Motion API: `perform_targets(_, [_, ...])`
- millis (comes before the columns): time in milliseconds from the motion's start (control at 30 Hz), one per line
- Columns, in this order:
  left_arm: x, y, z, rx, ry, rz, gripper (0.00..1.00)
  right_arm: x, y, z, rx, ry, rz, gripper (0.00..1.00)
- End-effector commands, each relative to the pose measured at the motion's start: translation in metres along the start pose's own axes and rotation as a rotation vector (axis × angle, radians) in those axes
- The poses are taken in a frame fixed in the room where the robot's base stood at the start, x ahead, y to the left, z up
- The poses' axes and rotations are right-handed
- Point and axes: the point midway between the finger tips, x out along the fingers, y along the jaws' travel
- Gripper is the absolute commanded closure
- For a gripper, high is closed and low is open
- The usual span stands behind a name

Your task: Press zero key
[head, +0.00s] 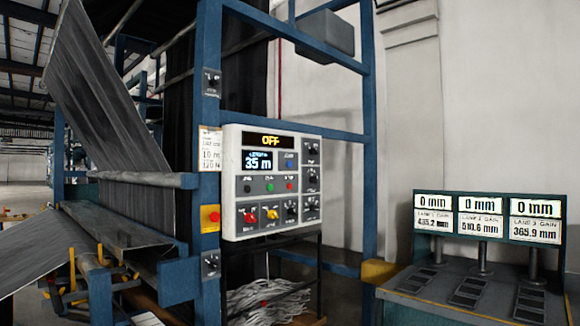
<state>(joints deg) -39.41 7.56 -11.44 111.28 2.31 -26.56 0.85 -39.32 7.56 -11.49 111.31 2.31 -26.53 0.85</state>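A light grey control panel (233,170) is fixed to the blue machine frame at the centre. Its lit screen (258,162) appears to read 35 m, under a sign (271,140) that reads OFF. A blue button (290,163) sits right of the screen. A black button (247,189), a green button (270,187) and a red button (290,186) sit in a row below. The small labels are unreadable, so I cannot tell which key is the zero key. Neither of my grippers is in view.
Three displays, each reading 0 mm (460,202), stand over a desk (400,310) with dark key blocks (470,291) at right. A red button on a yellow box (210,218) is on the blue post (207,120). Grey sheet material (100,90) runs at left.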

Motion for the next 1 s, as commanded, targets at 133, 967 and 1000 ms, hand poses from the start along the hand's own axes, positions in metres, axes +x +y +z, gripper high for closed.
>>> perform_targets(133, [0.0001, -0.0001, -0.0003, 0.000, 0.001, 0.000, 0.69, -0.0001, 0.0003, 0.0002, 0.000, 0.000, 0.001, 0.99])
perform_targets(967, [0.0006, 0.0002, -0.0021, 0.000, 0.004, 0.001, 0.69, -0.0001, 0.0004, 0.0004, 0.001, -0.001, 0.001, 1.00])
perform_targets(1000, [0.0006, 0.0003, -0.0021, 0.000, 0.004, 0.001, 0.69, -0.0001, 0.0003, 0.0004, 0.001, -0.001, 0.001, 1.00])
